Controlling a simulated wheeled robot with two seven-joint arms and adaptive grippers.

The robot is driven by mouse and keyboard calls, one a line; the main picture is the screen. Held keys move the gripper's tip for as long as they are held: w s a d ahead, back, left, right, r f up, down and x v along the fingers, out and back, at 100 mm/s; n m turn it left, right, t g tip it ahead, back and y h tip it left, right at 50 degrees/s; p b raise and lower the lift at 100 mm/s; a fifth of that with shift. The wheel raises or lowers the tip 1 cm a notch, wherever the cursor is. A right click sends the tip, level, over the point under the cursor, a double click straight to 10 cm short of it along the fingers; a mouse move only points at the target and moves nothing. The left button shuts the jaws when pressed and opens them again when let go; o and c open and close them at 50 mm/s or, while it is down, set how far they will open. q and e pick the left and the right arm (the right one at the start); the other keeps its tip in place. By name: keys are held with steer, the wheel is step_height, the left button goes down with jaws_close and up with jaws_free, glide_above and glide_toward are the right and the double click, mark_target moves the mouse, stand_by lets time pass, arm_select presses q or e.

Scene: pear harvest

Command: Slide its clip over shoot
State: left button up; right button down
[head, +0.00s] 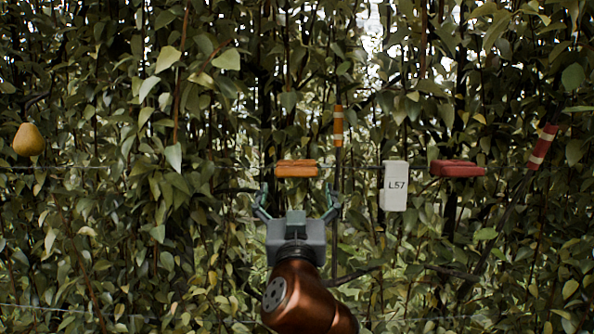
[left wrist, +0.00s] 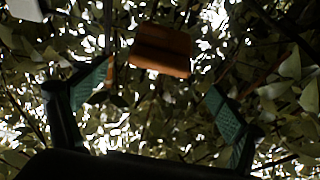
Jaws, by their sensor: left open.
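My left gripper (head: 297,192) is open and empty in the head view, with its fingers pointing up into the foliage. An orange clip (head: 297,169) sits just above and between its fingertips. In the left wrist view the clip (left wrist: 162,50) shows beyond the gap between the green finger pads, with no visible contact. A white box marked L57 (head: 394,186) hangs to the right, and a dark red clip (head: 458,168) lies beyond it. An orange marker with pale bands (head: 338,126) is on an upright shoot. A red banded marker (head: 542,147) is on a tilted shoot. My right gripper is not seen.
Dense leaves and thin stems fill the background. A yellow pear (head: 28,140) hangs at the far left. A thin dark branch (head: 455,272) crosses low on the right. In the left wrist view a pale block (left wrist: 25,9) shows at the top left corner.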

mark_target(296, 173)
arm_select(q)
steer(key=shift+w+r, duration=0.35)
steer(key=p+x, duration=0.3)
steer(key=x, duration=0.3)
steer(key=shift+w, duration=0.45)
